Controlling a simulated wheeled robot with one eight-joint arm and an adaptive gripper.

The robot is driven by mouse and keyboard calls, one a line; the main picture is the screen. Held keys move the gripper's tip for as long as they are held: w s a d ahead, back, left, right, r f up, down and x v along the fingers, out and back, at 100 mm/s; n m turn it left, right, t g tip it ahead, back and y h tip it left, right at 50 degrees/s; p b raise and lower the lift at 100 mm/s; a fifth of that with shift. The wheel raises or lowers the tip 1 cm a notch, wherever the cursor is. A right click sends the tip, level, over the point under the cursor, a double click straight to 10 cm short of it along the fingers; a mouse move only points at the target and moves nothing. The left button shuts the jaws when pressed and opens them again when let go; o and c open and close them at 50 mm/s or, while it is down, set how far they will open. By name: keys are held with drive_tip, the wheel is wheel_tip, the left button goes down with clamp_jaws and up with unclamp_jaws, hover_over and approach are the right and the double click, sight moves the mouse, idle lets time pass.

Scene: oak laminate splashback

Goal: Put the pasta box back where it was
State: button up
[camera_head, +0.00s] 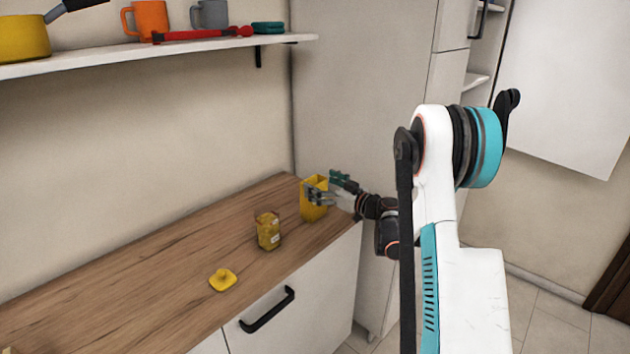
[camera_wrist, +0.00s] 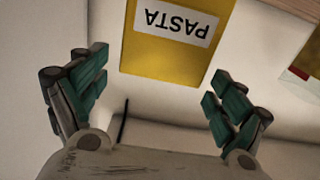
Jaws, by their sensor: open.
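The yellow pasta box (camera_head: 313,211) stands upright at the far right end of the wooden counter in the head view. Its white PASTA label shows upside down in the wrist view, where the box (camera_wrist: 157,62) is at the top centre. My gripper (camera_head: 325,188) is at the upper part of the box in the head view. In the wrist view my gripper (camera_wrist: 158,95) is open, its teal fingers spread to either side below the box. I cannot tell whether a finger touches the box. The box's right side is partly hidden by the gripper.
A glass jar with yellow contents (camera_head: 268,231) stands left of the box, and a yellow lid (camera_head: 222,280) lies nearer the front. The counter (camera_head: 130,275) is clear further left. A shelf (camera_head: 170,48) above holds a pan, mugs and a red utensil. A tall cabinet (camera_head: 365,90) stands behind.

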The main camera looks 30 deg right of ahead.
drive_tip(key=p+v, duration=0.1)
drive_tip(key=v, duration=0.8)
drive_tip(key=shift+p, duration=0.4)
